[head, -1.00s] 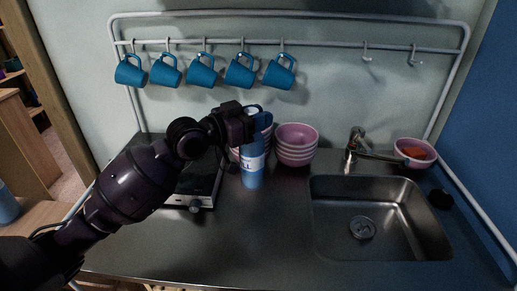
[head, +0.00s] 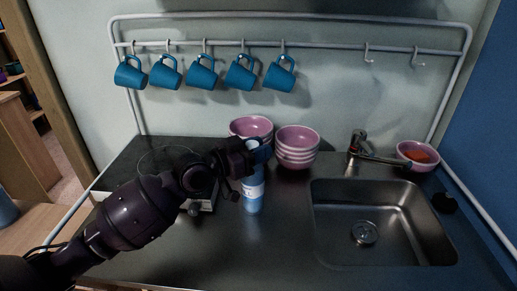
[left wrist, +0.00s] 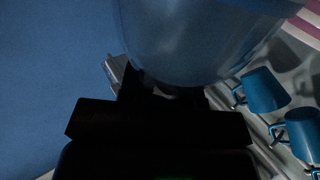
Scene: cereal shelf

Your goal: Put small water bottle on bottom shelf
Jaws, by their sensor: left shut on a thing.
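The small water bottle (head: 253,190) is blue with a white label and stands about upright in front of the pink bowls in the head view. My left gripper (head: 250,158) is shut on its upper part, coming in from the left. Whether the bottle's base touches the counter I cannot tell. In the left wrist view the translucent blue bottle (left wrist: 195,35) fills the top middle, right above the dark gripper (left wrist: 165,90). The right gripper is not in view. No bottom shelf is clearly identifiable.
Stacked pink bowls (head: 297,148) stand behind the bottle. A sink (head: 375,225) with a faucet (head: 357,143) lies to the right. A hob (head: 165,160) lies at the left. Several blue mugs (head: 200,73) hang from a rail above. Counter between bottle and sink is clear.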

